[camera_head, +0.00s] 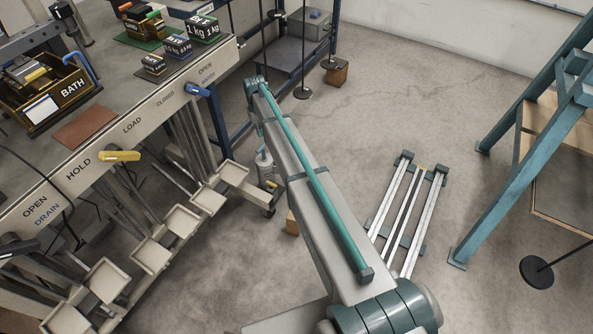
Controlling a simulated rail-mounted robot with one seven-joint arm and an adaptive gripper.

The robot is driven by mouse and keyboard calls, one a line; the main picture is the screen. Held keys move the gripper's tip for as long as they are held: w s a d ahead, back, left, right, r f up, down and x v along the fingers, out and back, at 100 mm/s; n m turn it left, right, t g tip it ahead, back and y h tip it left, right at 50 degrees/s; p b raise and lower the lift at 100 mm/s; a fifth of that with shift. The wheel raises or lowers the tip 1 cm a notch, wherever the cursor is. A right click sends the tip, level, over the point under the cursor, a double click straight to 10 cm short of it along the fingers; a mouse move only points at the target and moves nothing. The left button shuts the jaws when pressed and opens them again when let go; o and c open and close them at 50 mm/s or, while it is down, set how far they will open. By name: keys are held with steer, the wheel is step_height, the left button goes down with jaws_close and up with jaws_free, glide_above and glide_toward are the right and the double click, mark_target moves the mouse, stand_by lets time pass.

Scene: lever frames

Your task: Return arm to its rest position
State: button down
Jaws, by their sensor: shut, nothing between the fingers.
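My arm (305,180) stretches from the lower right up to the middle of the view, with a teal tube along its top. Its far visible end is a teal joint (256,86) over the floor, just right of the lever bench. I cannot make out my gripper or its fingers in this view. The lever bench (133,126) runs along the left side, and the visible arm is apart from its front panel.
The bench front carries a yellow lever handle (120,156) and a blue lever handle (197,90). Several pale trays (150,255) hang below it. A rail rack (405,215) lies on the floor to the right, near a teal frame (522,150). Open floor lies beyond my arm.

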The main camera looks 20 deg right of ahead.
mark_target(262, 145)
steer(key=shift+f+b, duration=0.45)
steer(key=shift+f, duration=1.6)
steer(key=shift+f, duration=0.15)
steer(key=shift+f+b, duration=0.55)
steer(key=shift+f, duration=2.35)
steer(key=shift+r, duration=0.15)
step_height(262, 145, up, 9)
steer(key=p, duration=0.5)
